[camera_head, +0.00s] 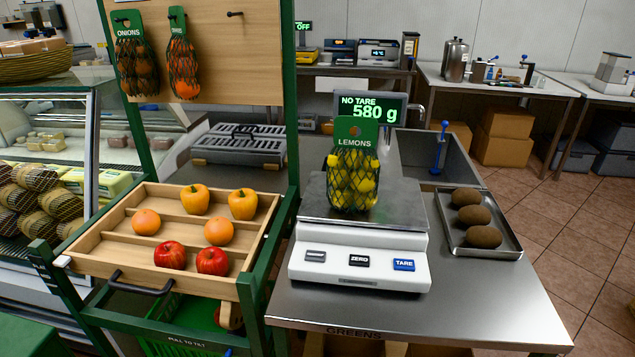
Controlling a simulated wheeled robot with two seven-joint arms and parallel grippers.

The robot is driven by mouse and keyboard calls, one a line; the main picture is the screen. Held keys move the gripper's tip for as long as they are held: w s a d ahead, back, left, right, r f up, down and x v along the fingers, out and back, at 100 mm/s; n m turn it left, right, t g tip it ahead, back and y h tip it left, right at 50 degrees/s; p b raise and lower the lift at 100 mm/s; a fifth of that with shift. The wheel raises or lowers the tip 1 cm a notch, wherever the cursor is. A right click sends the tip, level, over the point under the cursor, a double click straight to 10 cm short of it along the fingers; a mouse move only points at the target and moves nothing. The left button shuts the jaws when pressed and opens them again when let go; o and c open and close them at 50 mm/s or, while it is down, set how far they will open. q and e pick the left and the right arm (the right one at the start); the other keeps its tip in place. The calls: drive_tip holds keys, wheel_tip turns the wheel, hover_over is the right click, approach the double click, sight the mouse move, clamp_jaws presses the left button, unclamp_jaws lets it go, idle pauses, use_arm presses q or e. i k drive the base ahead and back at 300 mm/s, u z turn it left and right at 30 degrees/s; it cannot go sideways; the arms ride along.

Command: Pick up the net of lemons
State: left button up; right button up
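The net of lemons (352,183) stands upright on the steel pan of a white scale (365,258). It is a dark green mesh bag of yellow lemons. Its green header card (351,139) reads LEMONS and has a hole near the top. The scale's display (369,110) behind it reads NO TARE 580 g. Nothing is touching the net except the pan. Neither of my grippers shows in the head view.
A tilted wooden tray (183,225) with peppers, oranges and apples stands left of the scale. A net of onions (136,65) and another net (182,66) hang above it. A metal tray (477,222) of brown produce lies right. The front right counter (480,305) is clear.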

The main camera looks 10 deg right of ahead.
sight(360, 192)
drive_tip(key=u, duration=1.8)
drive_tip(key=k, duration=1.8)
drive_tip(key=z, duration=0.8)
